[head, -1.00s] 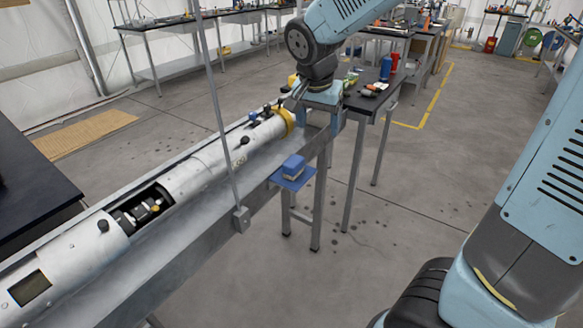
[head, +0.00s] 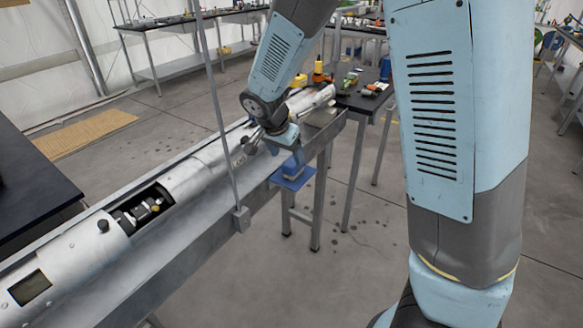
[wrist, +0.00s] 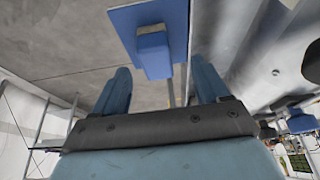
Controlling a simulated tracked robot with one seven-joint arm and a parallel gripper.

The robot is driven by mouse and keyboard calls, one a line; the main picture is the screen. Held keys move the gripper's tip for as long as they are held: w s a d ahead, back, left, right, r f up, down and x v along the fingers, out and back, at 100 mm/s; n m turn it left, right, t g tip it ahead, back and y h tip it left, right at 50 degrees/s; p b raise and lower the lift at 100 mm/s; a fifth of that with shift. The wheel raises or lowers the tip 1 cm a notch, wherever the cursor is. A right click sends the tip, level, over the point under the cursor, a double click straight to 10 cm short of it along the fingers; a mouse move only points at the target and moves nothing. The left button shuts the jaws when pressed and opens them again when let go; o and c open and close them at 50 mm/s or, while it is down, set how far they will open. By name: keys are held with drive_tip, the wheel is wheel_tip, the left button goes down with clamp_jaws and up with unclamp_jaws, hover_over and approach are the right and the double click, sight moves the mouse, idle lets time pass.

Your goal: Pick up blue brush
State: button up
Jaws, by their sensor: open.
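The blue brush (head: 294,166) lies on a small blue shelf (head: 291,182) fixed to the side of the metal trough. In the wrist view the brush (wrist: 154,56) shows beyond the fingers, roughly midway between them, on the blue shelf (wrist: 120,18). My gripper (wrist: 162,85) is open and empty, with two blue fingers apart. In the head view my gripper (head: 275,152) is just above and left of the brush, close to it; whether they touch cannot be told.
A long silver cylinder (head: 195,172) lies in the metal trough (head: 205,222), beside the brush shelf. A thin upright pole (head: 222,110) stands at the trough's near side. A black table (head: 362,98) with small items stands behind.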

sight(293, 161)
drive_tip(key=x, duration=0.5)
drive_tip(key=shift+w+d+r, duration=0.1)
drive_tip(key=shift+d+r, duration=0.05)
drive_tip(key=shift+d, duration=0.25)
drive_tip(key=shift+w+d+f, duration=0.15)
drive_tip(key=shift+w+f, duration=0.1)
drive_tip(key=shift+f, duration=0.4)
drive_tip(key=c, duration=1.1)
drive_tip(key=shift+o, duration=0.2)
drive_tip(key=shift+r, duration=0.15)
